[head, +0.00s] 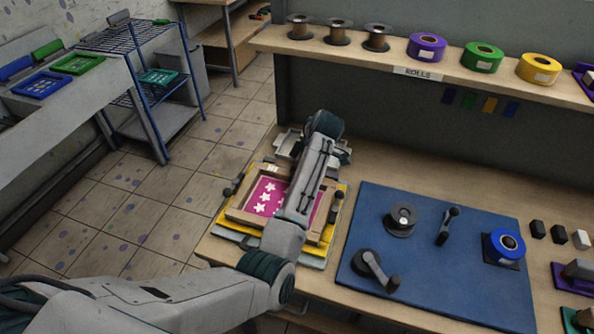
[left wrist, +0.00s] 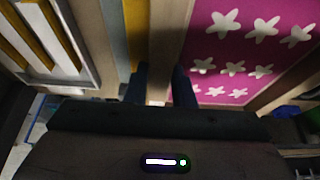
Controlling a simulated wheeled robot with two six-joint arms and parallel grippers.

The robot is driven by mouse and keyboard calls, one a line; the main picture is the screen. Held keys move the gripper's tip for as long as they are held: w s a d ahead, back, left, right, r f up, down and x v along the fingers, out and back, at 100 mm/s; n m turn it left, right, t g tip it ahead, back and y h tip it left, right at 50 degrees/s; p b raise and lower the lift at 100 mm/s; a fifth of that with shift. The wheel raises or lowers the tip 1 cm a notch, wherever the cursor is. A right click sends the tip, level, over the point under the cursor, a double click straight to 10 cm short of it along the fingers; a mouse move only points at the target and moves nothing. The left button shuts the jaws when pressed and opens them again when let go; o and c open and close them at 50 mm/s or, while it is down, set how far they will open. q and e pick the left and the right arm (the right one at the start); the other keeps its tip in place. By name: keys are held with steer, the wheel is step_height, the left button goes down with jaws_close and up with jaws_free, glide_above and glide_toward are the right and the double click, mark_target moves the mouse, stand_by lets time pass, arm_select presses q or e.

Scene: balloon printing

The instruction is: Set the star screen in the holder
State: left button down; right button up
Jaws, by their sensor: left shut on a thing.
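The star screen (head: 262,198), a wooden frame with pink mesh and white stars, lies over the yellow base of the holder (head: 231,234) on the bench. It looks roughly lined up with the base, but I cannot tell whether it is fully seated. A dark clamp handle (head: 231,187) stands at its left side and another (head: 336,208) at its right. My left arm covers the screen's right part. In the left wrist view my left gripper (left wrist: 160,82) is shut on a wooden bar of the screen's frame, beside the star mesh (left wrist: 240,50). My right gripper is out of view.
A blue mat (head: 440,250) with a crank, a spool and a blue tape roll lies to the right. A metal tray (head: 288,143) stands behind the holder. A shelf (head: 400,62) of spools and rolls runs along the back. Other screens lie at the far left.

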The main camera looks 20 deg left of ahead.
arm_select(q)
steer(key=shift+f, duration=0.3)
steer(key=c, duration=1.2)
jaws_free()
steer(key=shift+c, duration=0.2)
steer(key=shift+r, duration=0.3)
steer(key=b+v, duration=0.1)
steer(key=v, duration=0.5)
steer(key=shift+a, duration=0.1)
steer(key=p+v, duration=0.6)
steer(key=shift+r, duration=0.25)
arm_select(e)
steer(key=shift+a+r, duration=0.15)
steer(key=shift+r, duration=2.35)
